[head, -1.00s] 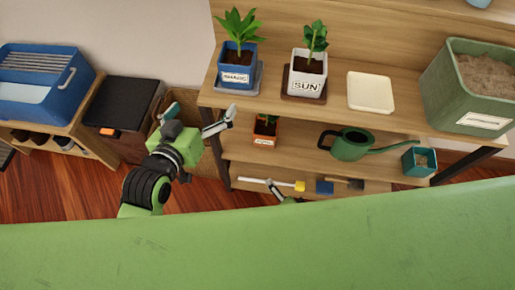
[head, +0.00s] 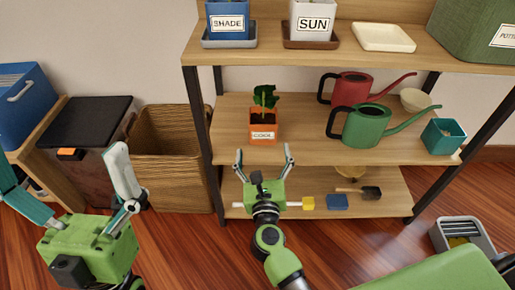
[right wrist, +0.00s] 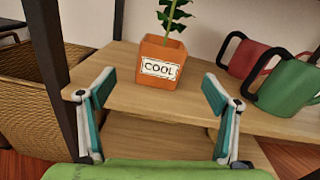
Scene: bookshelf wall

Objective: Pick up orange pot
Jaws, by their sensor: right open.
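The orange pot (head: 263,132), labelled COOL and holding a green plant, stands upright near the left end of the middle shelf. It also shows in the right wrist view (right wrist: 150,77), at upper centre. My right gripper (head: 264,155) is open and empty, in front of and below the pot in the head view. In the right wrist view its fingers (right wrist: 158,78) are spread to either side of the pot, apart from it. My left gripper (head: 66,182) is open and empty at the lower left, away from the shelf.
A green watering can (head: 362,126) and a red one (head: 352,90) stand right of the pot. The top shelf (head: 270,57) overhangs the plant. A dark shelf post (head: 200,140) and wicker basket (head: 170,155) are to the left. The shelf directly before the pot is clear.

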